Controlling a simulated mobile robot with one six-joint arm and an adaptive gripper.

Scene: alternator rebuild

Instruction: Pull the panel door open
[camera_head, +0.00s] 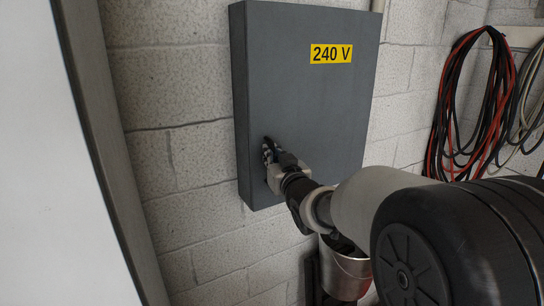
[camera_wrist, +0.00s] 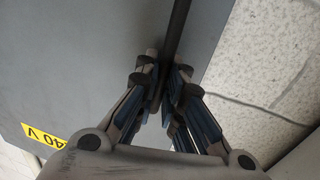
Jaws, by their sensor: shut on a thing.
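The panel door (camera_head: 305,95) is the grey front of a wall-mounted box with a yellow "240 V" label (camera_head: 331,54). It looks flush with the box, with no gap that I can see. My gripper (camera_head: 269,152) is at the lower left of the door's face. In the wrist view, my gripper (camera_wrist: 166,78) has its fingers on both sides of a thin dark handle bar (camera_wrist: 178,30) and is shut on it. The part of the bar between the fingers is hidden. The door's grey face (camera_wrist: 75,60) fills the left of that view.
A white block wall (camera_head: 175,110) surrounds the box. Red and black cables (camera_head: 480,110) hang on the right. A metal bucket (camera_head: 345,272) is below the box, partly behind my arm. A large pale panel with a grey edge (camera_head: 105,150) stands close on the left.

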